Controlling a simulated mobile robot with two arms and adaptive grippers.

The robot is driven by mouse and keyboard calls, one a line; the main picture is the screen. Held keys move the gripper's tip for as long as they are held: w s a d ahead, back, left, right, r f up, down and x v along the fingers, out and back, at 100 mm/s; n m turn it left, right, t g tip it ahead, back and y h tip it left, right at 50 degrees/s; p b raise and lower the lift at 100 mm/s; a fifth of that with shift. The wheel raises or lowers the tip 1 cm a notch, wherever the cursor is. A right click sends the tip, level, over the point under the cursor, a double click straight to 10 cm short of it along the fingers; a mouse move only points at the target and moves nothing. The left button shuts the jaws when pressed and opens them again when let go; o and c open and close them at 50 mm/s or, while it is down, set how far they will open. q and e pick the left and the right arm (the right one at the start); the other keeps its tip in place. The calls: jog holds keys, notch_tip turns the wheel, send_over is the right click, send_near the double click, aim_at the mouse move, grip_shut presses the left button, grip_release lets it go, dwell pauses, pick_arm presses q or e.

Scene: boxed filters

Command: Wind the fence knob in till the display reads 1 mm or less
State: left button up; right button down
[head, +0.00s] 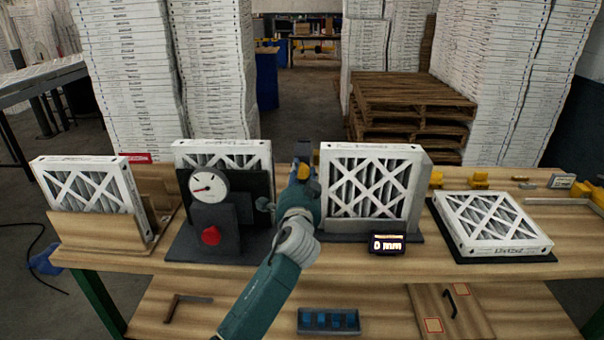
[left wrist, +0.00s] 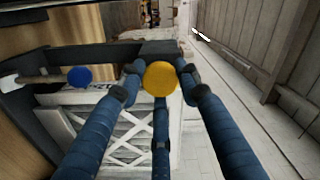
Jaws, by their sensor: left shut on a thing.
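The display (head: 387,244) stands at the front of the dark base under the middle boxed filter (head: 368,185) and reads 0 mm. My left gripper (head: 303,172) is at the left edge of that filter, with the arm coming up from the lower middle. In the left wrist view my left gripper (left wrist: 160,80) has its fingers closed around a round yellow knob (left wrist: 160,77). A dark bar of the fixture (left wrist: 100,55) runs behind the knob. A blue round knob (left wrist: 80,77) sits to the left, apart from the fingers. My right gripper is not in view.
A filter lies on a dark mat (head: 500,260) at right; another leans in a wooden holder (head: 100,232) at left. A blue tray (head: 328,321) sits on the lower shelf.

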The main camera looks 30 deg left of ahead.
pick_arm(q)
jog(key=shift+f, duration=0.4)
jog(key=o, duration=0.9)
jog(key=shift+o, duration=1.4)
jog(key=shift+s+a, duration=0.1)
jog(key=shift+r, duration=0.2)
jog(key=v, duration=1.2)
